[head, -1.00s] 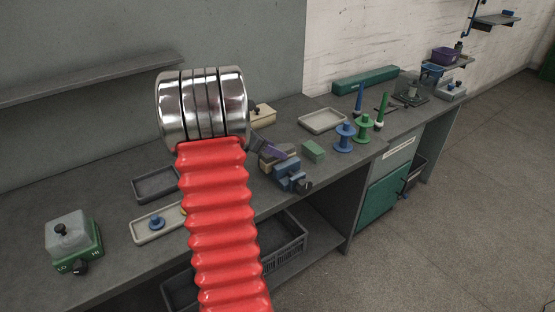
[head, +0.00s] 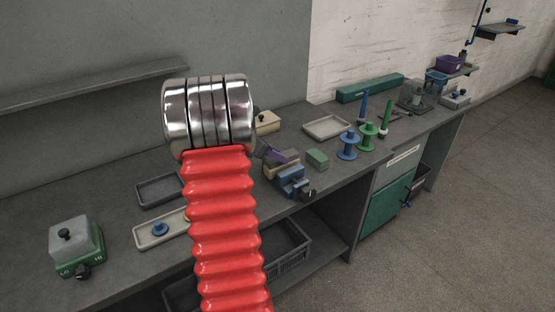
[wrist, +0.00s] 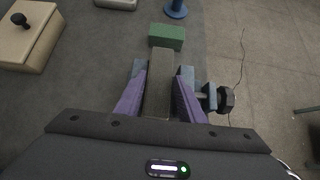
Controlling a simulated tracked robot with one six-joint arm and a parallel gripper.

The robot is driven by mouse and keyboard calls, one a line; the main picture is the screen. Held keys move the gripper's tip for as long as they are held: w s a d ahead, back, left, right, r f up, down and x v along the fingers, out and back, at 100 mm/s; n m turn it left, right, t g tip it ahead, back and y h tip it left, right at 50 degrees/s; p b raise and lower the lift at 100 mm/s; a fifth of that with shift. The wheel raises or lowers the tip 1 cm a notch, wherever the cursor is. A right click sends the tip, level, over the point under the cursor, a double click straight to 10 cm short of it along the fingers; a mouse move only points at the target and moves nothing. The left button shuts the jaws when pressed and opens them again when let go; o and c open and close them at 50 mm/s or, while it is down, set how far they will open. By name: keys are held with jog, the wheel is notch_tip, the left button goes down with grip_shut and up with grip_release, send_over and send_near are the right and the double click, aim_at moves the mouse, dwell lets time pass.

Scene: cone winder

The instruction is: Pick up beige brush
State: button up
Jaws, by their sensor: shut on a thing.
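The beige brush (wrist: 159,84) shows as a long grey-beige block between the purple fingers of my gripper (wrist: 159,100) in the wrist view. The fingers are shut on its two long sides. In the head view my gripper (head: 273,155) is partly hidden behind my arm, and the brush (head: 284,164) shows beside it, above a blue clamp-like device (head: 292,182) with a dark knob. The device also shows behind the fingers in the wrist view (wrist: 209,96). I cannot tell whether the brush still touches it.
A green block (head: 317,159) lies just beyond the brush. Blue (head: 348,145) and green (head: 367,137) spools stand to the right. A beige box (head: 267,122) and an empty tray (head: 326,128) are farther back. The bench's front edge runs close by the blue device.

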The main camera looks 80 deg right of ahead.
notch_tip(320, 180, up, 6)
jog(key=shift+r, duration=0.25)
jog(key=w+a, duration=1.2)
jog(key=a, duration=0.1)
jog(key=shift+a, duration=0.25)
jog(key=shift+s, duration=0.1)
